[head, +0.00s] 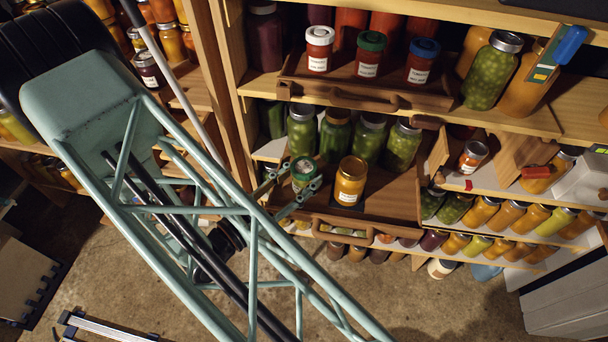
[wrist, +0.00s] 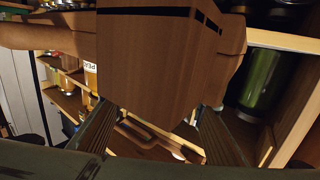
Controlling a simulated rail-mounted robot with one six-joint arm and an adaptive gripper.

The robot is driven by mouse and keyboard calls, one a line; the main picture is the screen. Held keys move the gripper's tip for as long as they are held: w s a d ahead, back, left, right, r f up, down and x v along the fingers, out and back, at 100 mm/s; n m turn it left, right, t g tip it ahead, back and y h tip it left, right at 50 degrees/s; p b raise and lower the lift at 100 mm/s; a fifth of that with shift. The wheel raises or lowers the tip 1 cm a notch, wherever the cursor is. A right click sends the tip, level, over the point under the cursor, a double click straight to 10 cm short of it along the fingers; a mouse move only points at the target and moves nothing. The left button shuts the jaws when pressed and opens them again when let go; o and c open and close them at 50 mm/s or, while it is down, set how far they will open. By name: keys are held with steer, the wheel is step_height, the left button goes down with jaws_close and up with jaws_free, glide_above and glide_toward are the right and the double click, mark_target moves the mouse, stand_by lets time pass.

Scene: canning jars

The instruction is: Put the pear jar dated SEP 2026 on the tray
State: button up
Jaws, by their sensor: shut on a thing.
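A yellow jar with a gold lid (head: 350,181) stands upright on this tray, just right of my gripper. In the wrist view a label beginning "PEA" shows on a yellow jar (wrist: 91,77); I cannot read a date. The dark fingers (wrist: 155,135) show at the bottom, with a large brown wooden-looking shape above.
Green jars (head: 334,135) stand behind the lower tray. The tray handle (head: 365,230) sticks out over open floor (head: 430,300).

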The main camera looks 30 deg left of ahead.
steer(key=shift+f, duration=0.1)
stand_by(0.3)
steer(key=o, duration=1.1)
steer(key=shift+c, duration=0.2)
steer(key=shift+s, duration=0.1)
steer(key=shift+v, duration=5.9)
